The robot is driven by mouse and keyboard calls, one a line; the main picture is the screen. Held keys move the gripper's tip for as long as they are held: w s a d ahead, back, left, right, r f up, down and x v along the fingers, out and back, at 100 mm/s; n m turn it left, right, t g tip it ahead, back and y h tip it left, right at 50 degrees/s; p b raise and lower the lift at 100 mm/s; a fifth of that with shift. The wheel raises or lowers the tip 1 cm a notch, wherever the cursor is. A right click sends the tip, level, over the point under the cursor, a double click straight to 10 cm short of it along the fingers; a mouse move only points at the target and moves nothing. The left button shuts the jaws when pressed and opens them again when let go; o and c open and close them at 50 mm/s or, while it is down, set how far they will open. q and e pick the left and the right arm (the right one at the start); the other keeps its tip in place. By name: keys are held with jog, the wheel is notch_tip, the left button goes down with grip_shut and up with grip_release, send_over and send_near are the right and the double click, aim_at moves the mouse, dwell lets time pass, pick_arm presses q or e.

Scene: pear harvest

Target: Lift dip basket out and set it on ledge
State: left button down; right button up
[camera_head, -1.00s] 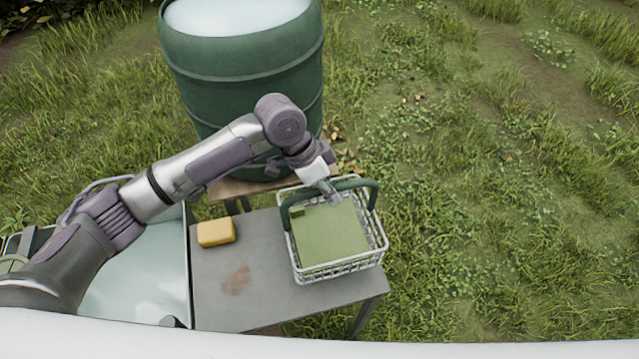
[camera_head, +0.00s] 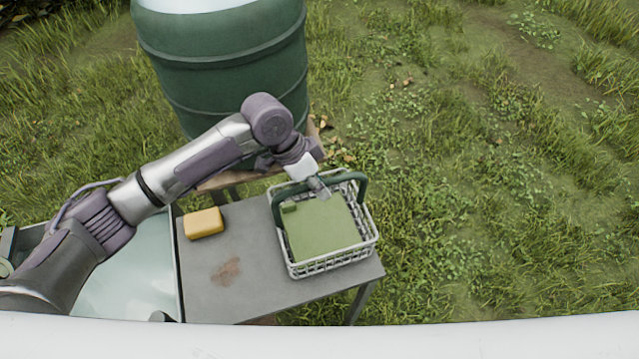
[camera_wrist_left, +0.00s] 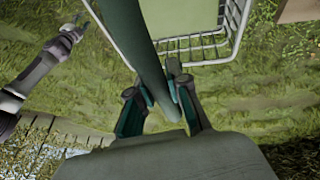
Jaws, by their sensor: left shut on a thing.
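The dip basket (camera_head: 292,268) is a white wire basket with a green arched handle (camera_head: 277,207) and a flat green item (camera_head: 325,228) inside. It is over the right part of the grey ledge (camera_head: 215,295). I cannot tell whether its bottom touches the ledge. My left gripper (camera_head: 322,190) is shut on the top bar of the handle. The left wrist view shows the handle (camera_wrist_left: 140,40) between the left fingers (camera_wrist_left: 163,105) and the wire rim (camera_wrist_left: 195,45) beyond. My right gripper (camera_wrist_left: 72,28) is small at upper left there, apart from the basket; its jaws are unclear.
A yellow sponge-like block (camera_head: 204,222) lies on the ledge to the left of the basket. A large green barrel (camera_head: 225,75) stands behind. A pale, open tank (camera_head: 125,270) adjoins the ledge on the left. Grass lies to the right.

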pick_arm(q)
jog(key=shift+a+f, duration=0.1)
jog(key=shift+f, duration=0.05)
pick_arm(e)
jog(key=shift+w+a, duration=0.1)
jog(key=shift+a, duration=0.2)
pick_arm(q)
jog(key=shift+a+f, duration=0.1)
jog(key=shift+f, duration=0.15)
pick_arm(e)
jog(key=shift+r, duration=0.1)
pick_arm(q)
jog(key=c, duration=1.1)
grip_release()
jog(key=shift+o, duration=0.3)
jog(key=shift+s, duration=0.1)
pick_arm(e)
jog(key=shift+d, duration=0.2)
pick_arm(q)
jog(key=shift+f, duration=0.1)
pick_arm(e)
jog(key=shift+d, duration=0.15)
